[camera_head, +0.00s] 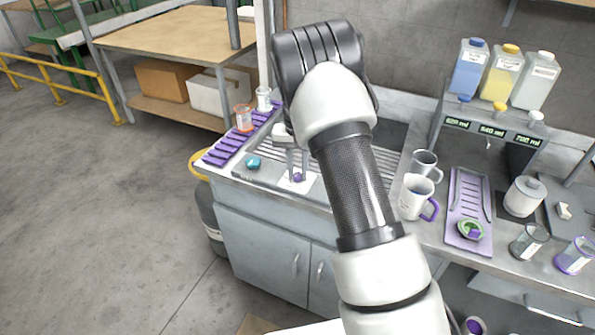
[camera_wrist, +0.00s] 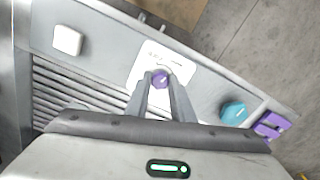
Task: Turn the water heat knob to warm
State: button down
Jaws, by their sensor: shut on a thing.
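The water heat knob appears to be the small purple knob (camera_wrist: 161,78) on a white marked plate (camera_wrist: 178,62) at the sink's front ledge. The same knob (camera_head: 297,177) shows in the head view on its plate (camera_head: 309,182). My gripper (camera_wrist: 161,84) has its two fingers around the purple knob, shut on it. In the head view my gripper (camera_head: 297,172) reaches down to the knob from above. The print on the plate is too small to read, so the knob's setting cannot be told.
A teal knob (camera_wrist: 233,112) and a white block-like knob (camera_wrist: 68,40) sit on the same ledge. A ribbed drainer and purple rack (camera_head: 222,152) lie close by. Mugs (camera_head: 414,197) stand right of my arm. The floor at left is clear.

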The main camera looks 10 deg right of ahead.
aim_at(298, 174)
jog(key=shift+w+r, duration=0.1)
dwell(0.4)
jog(key=c, duration=1.5)
grip_release()
jog(key=shift+c, duration=0.2)
notch_tip(298, 174, up, 17)
jog(key=shift+r, duration=0.2)
